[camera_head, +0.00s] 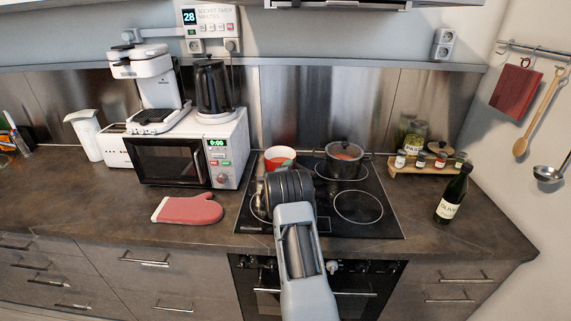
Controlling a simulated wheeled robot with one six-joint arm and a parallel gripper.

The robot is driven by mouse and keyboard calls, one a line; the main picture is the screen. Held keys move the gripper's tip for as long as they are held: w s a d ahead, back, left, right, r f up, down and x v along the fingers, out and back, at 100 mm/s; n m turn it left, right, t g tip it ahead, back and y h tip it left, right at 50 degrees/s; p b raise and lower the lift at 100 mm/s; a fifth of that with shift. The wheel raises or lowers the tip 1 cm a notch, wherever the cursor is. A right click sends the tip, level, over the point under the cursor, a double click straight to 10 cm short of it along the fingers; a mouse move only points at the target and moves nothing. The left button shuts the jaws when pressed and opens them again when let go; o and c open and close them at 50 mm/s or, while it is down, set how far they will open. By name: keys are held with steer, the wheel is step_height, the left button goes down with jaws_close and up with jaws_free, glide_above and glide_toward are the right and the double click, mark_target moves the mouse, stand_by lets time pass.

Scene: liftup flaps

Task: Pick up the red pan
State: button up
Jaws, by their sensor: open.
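A red pan (280,154) with a pale inside stands on the back left of the black cooktop (358,228). Its lower part is hidden behind the end of my arm. My gripper (281,170) is at the near side of the pan, in line with it from this view. It is open. The dark wrist hides most of the fingers, and I cannot tell whether they touch the pan.
A microwave (188,150) carrying a kettle (212,88) stands left. A red oven mitt (188,210), a bottle (453,195) and a spice rack (427,168) flank the cooktop.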

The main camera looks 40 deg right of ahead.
steer(key=shift+x, duration=1.15)
steer(key=shift+a+f, duration=0.1)
steer(key=shift+f, duration=0.05)
jaws_close()
